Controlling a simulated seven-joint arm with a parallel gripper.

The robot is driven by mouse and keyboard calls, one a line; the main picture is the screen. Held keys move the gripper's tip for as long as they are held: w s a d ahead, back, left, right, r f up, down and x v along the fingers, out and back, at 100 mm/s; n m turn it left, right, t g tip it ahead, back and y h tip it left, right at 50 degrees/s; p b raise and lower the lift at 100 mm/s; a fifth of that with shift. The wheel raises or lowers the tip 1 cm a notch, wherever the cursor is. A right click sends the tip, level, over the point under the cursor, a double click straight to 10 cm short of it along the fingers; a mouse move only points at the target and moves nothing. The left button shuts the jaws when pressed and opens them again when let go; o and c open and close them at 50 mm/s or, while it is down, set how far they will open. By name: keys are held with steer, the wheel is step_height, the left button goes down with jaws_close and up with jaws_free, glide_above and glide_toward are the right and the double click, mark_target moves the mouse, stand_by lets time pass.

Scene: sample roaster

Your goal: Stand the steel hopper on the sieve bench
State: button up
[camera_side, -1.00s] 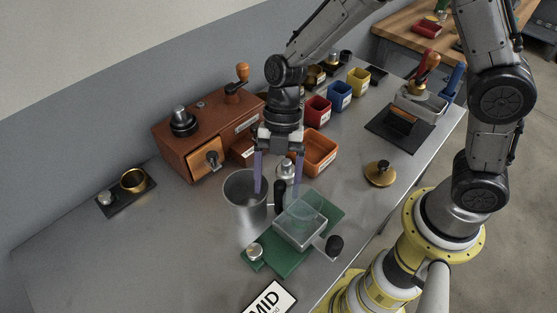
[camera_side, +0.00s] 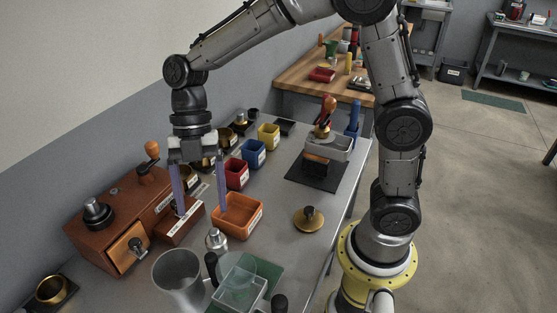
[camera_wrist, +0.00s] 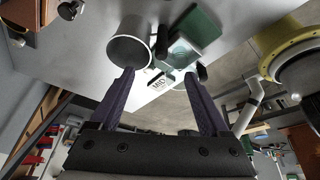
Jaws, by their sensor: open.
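The side view's bottom edge cuts these off. My gripper (camera_side: 201,212) is open and empty, fingers pointing down, above and behind the hopper and apart from it.
A brown wooden drawer cabinet (camera_side: 118,208) stands left of my gripper. An orange tray (camera_side: 237,222) is just right of it, with red, blue and yellow bins (camera_side: 254,153) behind. A brass lid (camera_side: 308,219) lies farther right. A silver-topped weight (camera_side: 216,240) stands near the hopper.

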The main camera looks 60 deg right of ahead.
steer(key=s+d+r+m+t+h, duration=0.2)
steer(key=s+d+m+t, duration=0.2)
steer(key=s+d+m, duration=0.3)
steer(key=s+d+r+m+t+h, duration=0.2)
steer(key=s+d+m, duration=0.6)
steer(key=m, duration=0.9)
steer(key=shift+s+r+m+t, duration=0.3)
steer(key=shift+r+m+t, duration=0.1)
steer(key=shift+r+t, duration=0.5)
